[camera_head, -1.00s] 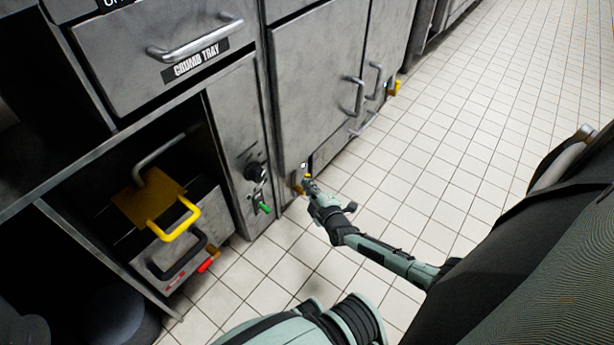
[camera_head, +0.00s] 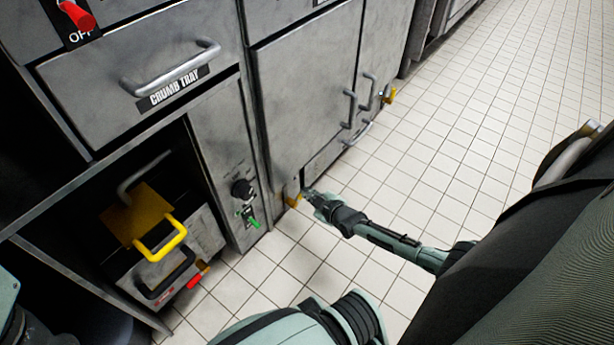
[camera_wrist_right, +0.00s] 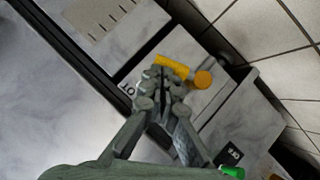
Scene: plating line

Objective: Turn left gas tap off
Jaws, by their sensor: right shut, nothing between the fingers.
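The left gas tap, with a yellow handle (camera_head: 294,200), sits low on the cabinet front near the floor. In the right wrist view its yellow handle (camera_wrist_right: 174,67) has a round orange end and lies just beyond my fingertips. My right gripper (camera_head: 308,195) is shut and empty. In the wrist view its fingertips (camera_wrist_right: 162,80) overlap the handle's near edge; I cannot tell whether they touch it. A second yellow tap (camera_head: 389,95) is farther right along the cabinets. My left gripper is not in view.
A black knob and a green lever (camera_head: 254,222) are on the panel left of the tap. Farther left are a yellow-handled container (camera_head: 160,241) and a red lever (camera_head: 197,277). Cabinet door handles (camera_head: 349,108) project above right. Tiled floor (camera_head: 470,140) is clear on the right.

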